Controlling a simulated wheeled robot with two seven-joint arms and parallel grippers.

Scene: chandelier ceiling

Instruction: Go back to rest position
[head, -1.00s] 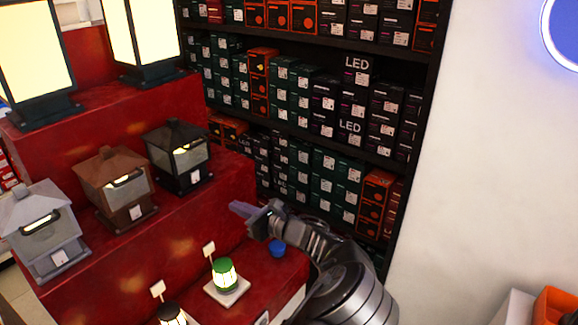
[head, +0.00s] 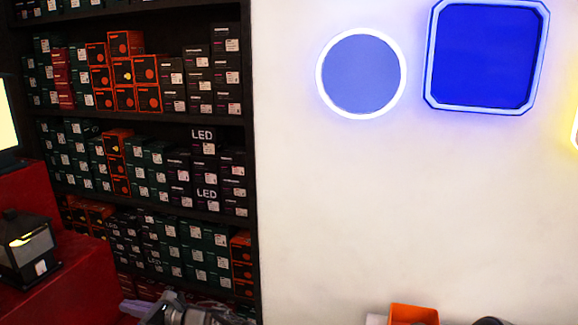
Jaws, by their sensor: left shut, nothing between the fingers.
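My left gripper (head: 133,307) shows at the bottom edge of the head view, in front of the lower shelves. Its fingers are together with nothing between them, and part of my left arm behind it is cut off by the frame. My right gripper is not in view.
A red stepped display (head: 75,280) stands at the left with a black lantern (head: 28,250) on it. A dark shelf unit (head: 252,150) full of boxes stands behind. A white wall with a round light (head: 361,75) and a blue square light (head: 485,55) fills the right. An orange box (head: 413,314) is at the bottom.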

